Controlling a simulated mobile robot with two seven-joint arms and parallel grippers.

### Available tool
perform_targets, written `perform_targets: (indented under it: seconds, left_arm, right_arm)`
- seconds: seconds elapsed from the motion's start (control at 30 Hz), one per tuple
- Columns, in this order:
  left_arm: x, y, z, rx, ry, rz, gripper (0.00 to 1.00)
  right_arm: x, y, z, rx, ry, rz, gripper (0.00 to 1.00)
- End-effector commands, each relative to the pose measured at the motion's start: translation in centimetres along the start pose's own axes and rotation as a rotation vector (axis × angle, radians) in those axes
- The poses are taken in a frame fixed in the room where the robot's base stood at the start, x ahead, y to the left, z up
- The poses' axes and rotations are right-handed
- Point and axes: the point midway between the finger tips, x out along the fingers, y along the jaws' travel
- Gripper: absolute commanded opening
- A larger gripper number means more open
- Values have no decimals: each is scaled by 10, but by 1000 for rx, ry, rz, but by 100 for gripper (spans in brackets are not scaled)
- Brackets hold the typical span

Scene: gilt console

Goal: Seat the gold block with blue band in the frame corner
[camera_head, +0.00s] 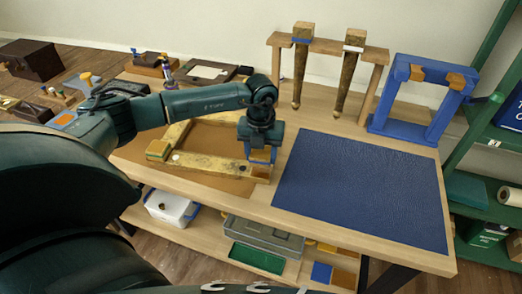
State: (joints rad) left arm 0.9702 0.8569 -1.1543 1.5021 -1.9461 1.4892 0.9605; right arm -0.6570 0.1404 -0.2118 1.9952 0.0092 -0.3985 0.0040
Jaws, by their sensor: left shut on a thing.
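My left gripper (262,146) points down over the near right corner of the gilt frame (213,164), which lies on a brown mat on the workbench. It is shut on the gold block with blue band (260,155), which shows low between the fingers, just above or at that corner. The gripper hides much of the block, so I cannot tell whether it touches the frame. My right gripper is not in view.
A blue mat (360,190) lies clear on the right. Behind it stand a wooden rack (333,46) holding two tapered gilt legs and a blue stand (386,115). Boxes and small tools sit at the back left. Bins (265,236) are on the shelf below.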

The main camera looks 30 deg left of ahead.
Motion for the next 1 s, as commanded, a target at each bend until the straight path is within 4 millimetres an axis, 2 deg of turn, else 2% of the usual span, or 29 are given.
perform_targets:
  seconds: [0.1, 0.4, 1.0]
  left_arm:
    - [13, 0, 0, 0, 0, 0, 28]
    - [34, 0, 0, 0, 0, -1, 28]
    - [40, 0, 0, 2, -1, -1, 28]
  right_arm:
    - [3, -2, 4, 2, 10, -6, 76]
    - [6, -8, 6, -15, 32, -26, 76]
    - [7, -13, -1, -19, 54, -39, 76]
